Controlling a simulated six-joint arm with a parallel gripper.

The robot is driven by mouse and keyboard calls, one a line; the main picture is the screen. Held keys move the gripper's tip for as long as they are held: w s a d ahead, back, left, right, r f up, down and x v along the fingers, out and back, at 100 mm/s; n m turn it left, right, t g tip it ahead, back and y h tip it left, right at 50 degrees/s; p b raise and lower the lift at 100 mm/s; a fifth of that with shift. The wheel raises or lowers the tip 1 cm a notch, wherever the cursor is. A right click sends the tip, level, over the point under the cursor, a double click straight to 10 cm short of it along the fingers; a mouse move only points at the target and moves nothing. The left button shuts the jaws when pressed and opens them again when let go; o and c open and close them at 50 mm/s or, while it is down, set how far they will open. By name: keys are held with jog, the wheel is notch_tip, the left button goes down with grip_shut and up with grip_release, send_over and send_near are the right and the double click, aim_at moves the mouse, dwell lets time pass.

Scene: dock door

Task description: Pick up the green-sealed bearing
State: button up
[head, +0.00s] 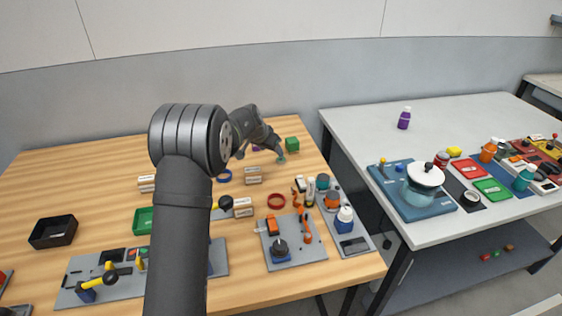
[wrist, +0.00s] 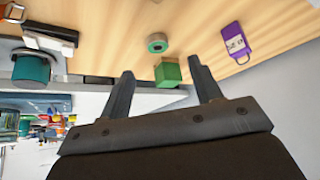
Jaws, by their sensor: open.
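The green-sealed bearing (wrist: 157,43), a short ring with a green face and a dark centre, lies on the wooden table in the wrist view. It appears beyond my gripper (wrist: 161,68), whose two fingers are apart with nothing held between them. In the head view, the bearing (head: 281,159) is a small teal-green spot beside my gripper (head: 273,143), partly hidden by it. I cannot tell the exact gap between the fingertips and the bearing.
A green cube (wrist: 168,74) stands close to the bearing, near the table edge; the head view shows it too (head: 292,144). A purple tag (wrist: 234,42) lies nearby. Dark and white boxes (wrist: 50,38) and a teal round item (wrist: 32,67) are at left.

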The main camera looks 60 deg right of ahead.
aim_at(279, 161)
jog(key=x, duration=0.3)
jog(key=shift+s+x, duration=0.15)
jog(key=shift+x, duration=1.2)
jog(key=shift+s+x, duration=0.15)
jog(key=shift+x, duration=1.25)
jog(key=shift+d+r, duration=0.15)
jog(key=c, duration=1.1)
